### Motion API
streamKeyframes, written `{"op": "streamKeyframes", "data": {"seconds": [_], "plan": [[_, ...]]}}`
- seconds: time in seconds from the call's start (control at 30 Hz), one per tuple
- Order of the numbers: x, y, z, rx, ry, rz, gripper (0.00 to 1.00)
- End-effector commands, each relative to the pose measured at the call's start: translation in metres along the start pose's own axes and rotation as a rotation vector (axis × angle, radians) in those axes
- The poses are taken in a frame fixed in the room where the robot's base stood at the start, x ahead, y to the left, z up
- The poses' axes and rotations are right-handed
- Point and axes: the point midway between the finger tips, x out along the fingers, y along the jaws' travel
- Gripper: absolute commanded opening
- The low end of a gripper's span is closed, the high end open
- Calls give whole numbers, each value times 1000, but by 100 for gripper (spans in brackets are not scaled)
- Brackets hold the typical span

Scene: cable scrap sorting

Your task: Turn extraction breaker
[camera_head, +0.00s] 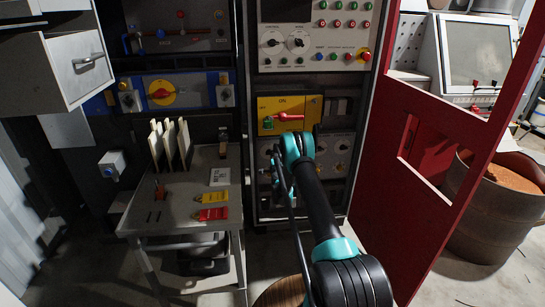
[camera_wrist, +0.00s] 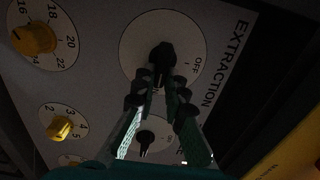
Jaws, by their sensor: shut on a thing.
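The extraction breaker is a black rotary knob (camera_wrist: 162,54) on a pale round dial (camera_wrist: 132,46), beside the word EXTRACTION in the wrist view. OFF is printed at the dial's right side; another mark below the knob is partly hidden by the fingers. My gripper (camera_wrist: 163,82) has its two fingers closed on the knob's lower end. In the head view my arm (camera_head: 318,200) reaches to the cabinet's lower panel (camera_head: 335,172), and hides the knob and most of the gripper.
A smaller black knob (camera_wrist: 145,141) shows between my fingers. Yellow knobs (camera_wrist: 60,129) sit to the left. A yellow ON panel (camera_head: 300,103) is above my wrist. A grey cart (camera_head: 178,222) stands left, a red door (camera_head: 395,160) right.

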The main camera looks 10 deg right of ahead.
Motion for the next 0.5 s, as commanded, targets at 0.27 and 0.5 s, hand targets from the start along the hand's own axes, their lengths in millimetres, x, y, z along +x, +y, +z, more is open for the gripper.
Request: {"op": "streamKeyframes", "data": {"seconds": [0.27, 0.5], "plan": [[-1, 1, -1, -1, 1, 0, 30], [0, 0, 0, -1, 0, 0, 32]]}}
